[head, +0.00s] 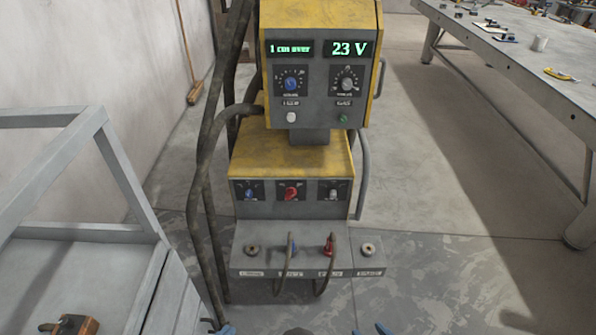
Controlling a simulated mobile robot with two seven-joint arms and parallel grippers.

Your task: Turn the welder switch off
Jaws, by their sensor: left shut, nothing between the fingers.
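The welder (290,155) stands upright ahead of me, yellow and grey, in the middle of the head view. A red rotary switch (291,193) sits at the centre of its lower panel, between two smaller knobs. The upper display (348,48) is lit green and reads 23 V.
Thick dark cables (205,170) hang along the welder's left side. Thin cables loop from sockets on its lower ledge (308,271). A grey metal frame (85,232) stands at left, with an orange-brown object (75,325). A workbench (530,62) stands at right. Floor right of the welder is clear.

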